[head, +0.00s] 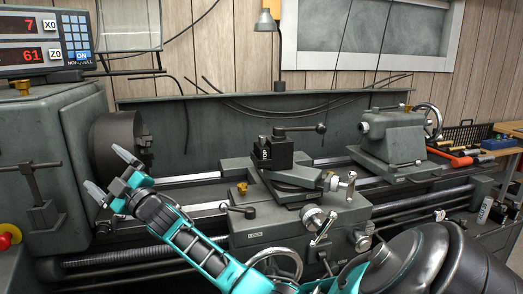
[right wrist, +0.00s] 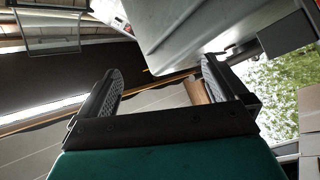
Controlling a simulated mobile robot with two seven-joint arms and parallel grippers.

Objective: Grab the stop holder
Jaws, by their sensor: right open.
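My right gripper (head: 110,173) is open and empty, with its fingers apart in front of the lathe chuck (head: 117,143). In the right wrist view its two fingers (right wrist: 160,66) stand wide apart with nothing between them. I cannot tell for certain which part is the stop holder. A dark block marked 8 (head: 264,153) sits on the tool post, right of the gripper and clear of it. The left gripper is not in view.
The headstock (head: 66,150) stands at the left, with a T-handled fitting (head: 42,205) on its front. The carriage (head: 290,228) is right of the gripper, and the tailstock (head: 392,138) is farther right. Tools lie on a bench (head: 511,128) at the right edge.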

